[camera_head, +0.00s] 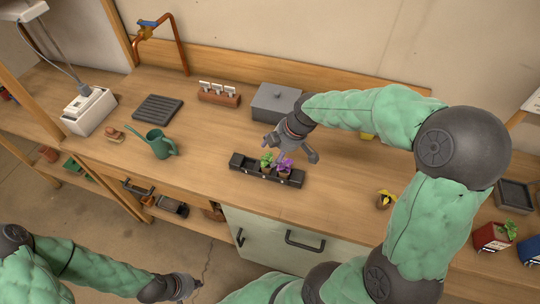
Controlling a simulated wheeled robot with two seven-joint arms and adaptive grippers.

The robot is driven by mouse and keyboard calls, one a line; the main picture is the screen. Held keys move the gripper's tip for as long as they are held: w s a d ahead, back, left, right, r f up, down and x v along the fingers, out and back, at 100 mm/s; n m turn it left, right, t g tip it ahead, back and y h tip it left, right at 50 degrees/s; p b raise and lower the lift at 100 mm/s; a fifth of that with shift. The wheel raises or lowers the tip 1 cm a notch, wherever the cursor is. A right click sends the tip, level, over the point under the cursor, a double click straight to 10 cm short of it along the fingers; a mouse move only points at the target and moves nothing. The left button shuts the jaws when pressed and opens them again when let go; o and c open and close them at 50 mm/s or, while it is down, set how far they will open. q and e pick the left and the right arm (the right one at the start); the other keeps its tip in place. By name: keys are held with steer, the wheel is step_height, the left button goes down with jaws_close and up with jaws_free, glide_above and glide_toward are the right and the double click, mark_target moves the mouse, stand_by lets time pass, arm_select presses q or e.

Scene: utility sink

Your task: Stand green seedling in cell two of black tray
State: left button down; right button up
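The black tray (240,164) is a long, narrow strip of cells near the front edge of the wooden bench. A green seedling (266,159) stands in it near the middle. A purple seedling (286,167) in a small brown pot stands just right of it in the tray. My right gripper (291,153) is just above and behind the purple seedling, with its fingers spread apart. Whether it touches the leaves is hard to tell. My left gripper (190,286) is low at the front, away from the bench top; its fingers are too small to read.
A yellow seedling (385,198) stands right of the tray. A green watering can (160,144), dark ribbed mat (158,109), label rack (218,95) and grey box (274,102) lie left and behind. Red (490,238) and blue (530,250) pots stand far right.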

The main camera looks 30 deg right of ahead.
steer(key=shift+v, duration=1.75)
